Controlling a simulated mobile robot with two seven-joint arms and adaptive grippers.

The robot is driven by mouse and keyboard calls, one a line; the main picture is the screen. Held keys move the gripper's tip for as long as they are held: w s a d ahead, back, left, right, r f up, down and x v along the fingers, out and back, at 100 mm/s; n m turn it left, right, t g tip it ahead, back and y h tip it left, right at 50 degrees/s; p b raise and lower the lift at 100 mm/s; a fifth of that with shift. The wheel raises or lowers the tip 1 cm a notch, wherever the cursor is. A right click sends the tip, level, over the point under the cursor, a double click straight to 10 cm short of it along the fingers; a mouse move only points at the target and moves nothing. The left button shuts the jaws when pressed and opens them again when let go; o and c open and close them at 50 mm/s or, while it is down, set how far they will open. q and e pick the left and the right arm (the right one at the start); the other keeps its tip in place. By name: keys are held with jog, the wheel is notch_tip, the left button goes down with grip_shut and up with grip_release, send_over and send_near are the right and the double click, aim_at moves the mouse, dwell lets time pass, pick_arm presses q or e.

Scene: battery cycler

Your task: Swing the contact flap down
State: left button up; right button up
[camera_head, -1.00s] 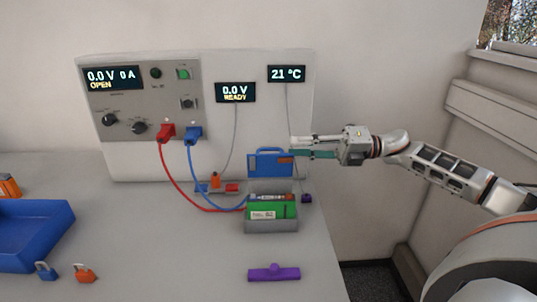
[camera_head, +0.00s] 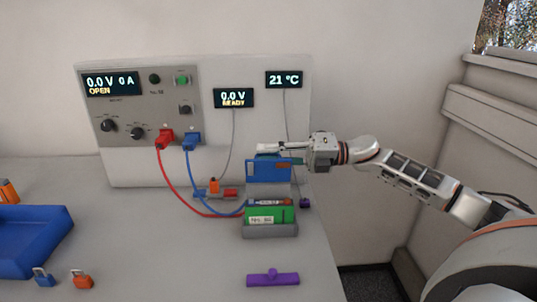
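The blue contact flap (camera_head: 268,172) stands near upright behind the grey cradle (camera_head: 271,232). A green battery pack (camera_head: 284,215) with a white label sits in the cradle, below and in front of the flap. My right gripper (camera_head: 279,150) is at the flap's top edge, reaching in from the right. Its fingers overlap the top of the flap and partly hide it. I cannot tell whether they are closed on it. My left gripper is out of view.
The cycler panel (camera_head: 140,120) stands behind, with red (camera_head: 167,160) and blue (camera_head: 193,162) leads running to the cradle area. A blue tray (camera_head: 30,240) and two small padlocks (camera_head: 43,277) lie at left.

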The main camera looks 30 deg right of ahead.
grip_shut()
